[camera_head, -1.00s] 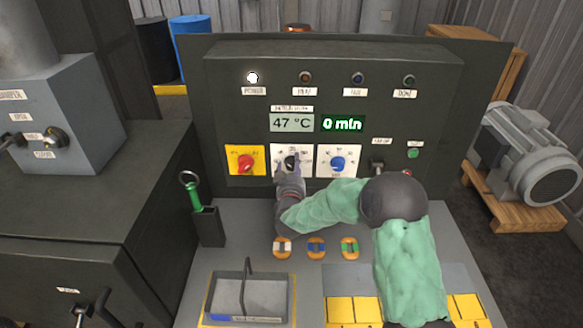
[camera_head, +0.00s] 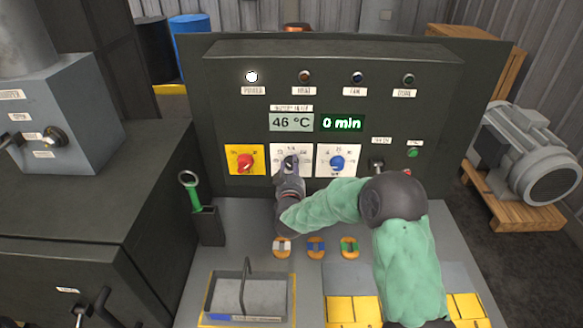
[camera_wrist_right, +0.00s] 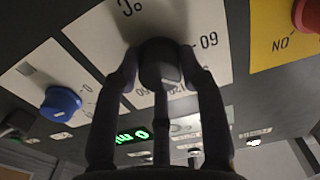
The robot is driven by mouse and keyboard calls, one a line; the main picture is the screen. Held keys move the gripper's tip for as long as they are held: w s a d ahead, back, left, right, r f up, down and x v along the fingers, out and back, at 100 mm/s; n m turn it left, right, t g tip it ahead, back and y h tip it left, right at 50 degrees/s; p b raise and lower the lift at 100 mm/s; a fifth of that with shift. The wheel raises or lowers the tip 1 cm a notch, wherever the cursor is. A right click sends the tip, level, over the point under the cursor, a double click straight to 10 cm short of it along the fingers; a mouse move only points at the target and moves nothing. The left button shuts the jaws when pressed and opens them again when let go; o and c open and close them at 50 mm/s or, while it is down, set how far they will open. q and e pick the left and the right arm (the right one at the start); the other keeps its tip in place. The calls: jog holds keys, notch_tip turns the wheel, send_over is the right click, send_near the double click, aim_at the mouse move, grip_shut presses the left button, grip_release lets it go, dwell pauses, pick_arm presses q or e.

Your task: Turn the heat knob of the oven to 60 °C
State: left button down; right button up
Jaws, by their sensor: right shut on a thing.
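The heat knob (camera_wrist_right: 160,62) is a black knob on a white dial plate (camera_head: 277,153) in the middle of the oven's panel. My right gripper (camera_head: 290,168) is shut on it; in the right wrist view its dark fingers (camera_wrist_right: 160,85) close around the knob's sides. The dial print is partly hidden by the fingers; a "60" mark shows beside the knob in the wrist view. The temperature display (camera_head: 291,122) reads 46 °C. My left gripper is not in view.
A red knob on a yellow plate (camera_head: 245,160) is left of the heat knob, and a blue knob (camera_head: 338,163) is right of it. The timer display (camera_head: 342,123) reads 0 min. Below stand a tray (camera_head: 248,296) and a green-handled tool (camera_head: 192,190) in a holder.

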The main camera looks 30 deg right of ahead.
jog(key=shift+w+r+n, duration=0.1)
jog(key=shift+r+n, duration=0.2)
jog(key=shift+n, duration=0.2)
jog(key=n, duration=0.2)
jog(key=shift+r+n, duration=0.1)
jog(key=shift+n, duration=0.3)
jog(key=shift+a+n+p, duration=0.1)
jog(key=shift+n+p, duration=0.6)
jog(key=shift+n, duration=1.8)
jog(key=o, duration=1.1)
jog(key=shift+w, duration=0.1)
jog(key=shift+o, duration=0.2)
jog(key=shift+a+f, duration=0.15)
jog(key=shift+f, duration=0.05)
jog(key=shift+f, duration=0.1)
